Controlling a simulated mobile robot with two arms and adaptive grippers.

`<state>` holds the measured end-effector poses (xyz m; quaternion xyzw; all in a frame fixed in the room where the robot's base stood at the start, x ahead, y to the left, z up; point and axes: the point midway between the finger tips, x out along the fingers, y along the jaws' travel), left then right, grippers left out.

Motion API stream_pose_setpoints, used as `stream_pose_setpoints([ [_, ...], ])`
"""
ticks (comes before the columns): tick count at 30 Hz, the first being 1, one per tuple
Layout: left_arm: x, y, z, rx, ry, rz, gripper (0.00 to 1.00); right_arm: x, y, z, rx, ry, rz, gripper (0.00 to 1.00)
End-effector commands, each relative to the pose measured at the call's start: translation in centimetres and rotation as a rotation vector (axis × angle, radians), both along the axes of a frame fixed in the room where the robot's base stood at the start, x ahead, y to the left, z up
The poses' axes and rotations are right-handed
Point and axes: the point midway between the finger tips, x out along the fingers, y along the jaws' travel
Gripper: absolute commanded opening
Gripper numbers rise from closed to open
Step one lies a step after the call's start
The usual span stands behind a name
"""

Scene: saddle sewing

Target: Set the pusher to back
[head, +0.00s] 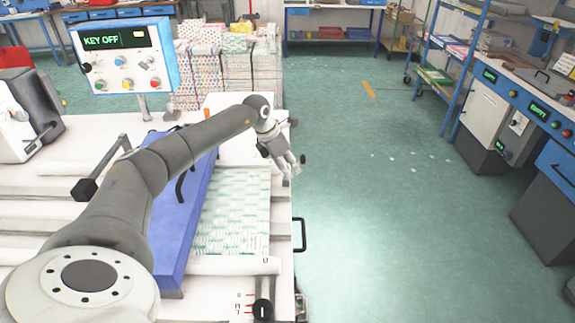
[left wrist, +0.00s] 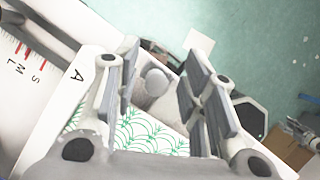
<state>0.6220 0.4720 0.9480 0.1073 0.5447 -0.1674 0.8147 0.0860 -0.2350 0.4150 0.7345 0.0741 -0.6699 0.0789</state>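My left gripper (head: 287,163) is over the right edge of the white sewing table in the head view. In the left wrist view its fingers (left wrist: 163,62) are apart, with nothing held. A pale grey round knob (left wrist: 156,81) shows between them; I cannot tell if they touch it. It may be the pusher, but no label says so. A dark hexagonal knob (left wrist: 250,117) lies beyond the right finger. Green-patterned paper (head: 233,210) lies on the table, partly hidden in the left wrist view. My right gripper is not in view.
A blue panel (head: 185,225) stands beside the paper, partly behind my left arm. The control box (head: 122,57) reads KEY OFF. A black knob (head: 263,310) sits by red marks at the near edge. Green floor (head: 390,220) right of the table is clear.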

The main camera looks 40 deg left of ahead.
Motion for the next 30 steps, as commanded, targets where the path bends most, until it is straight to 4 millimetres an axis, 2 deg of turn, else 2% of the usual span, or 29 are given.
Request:
stream_pose_setpoints([
  [5,-0.6,0.4,1.9,0.001,-0.003,0.001,0.39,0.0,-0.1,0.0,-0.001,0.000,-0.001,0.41],
  [12,-2.4,1.1,6.6,0.002,-0.004,0.000,0.39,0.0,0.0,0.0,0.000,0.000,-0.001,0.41],
  [18,-3.5,1.5,9.7,0.000,-0.002,-0.001,0.39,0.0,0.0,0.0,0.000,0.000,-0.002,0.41],
  [24,-4.0,1.7,11.0,-0.001,-0.001,-0.001,0.39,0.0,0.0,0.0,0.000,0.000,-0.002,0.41],
  [30,-4.1,1.7,11.1,-0.001,-0.001,-0.001,0.39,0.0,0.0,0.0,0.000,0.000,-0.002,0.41],
])
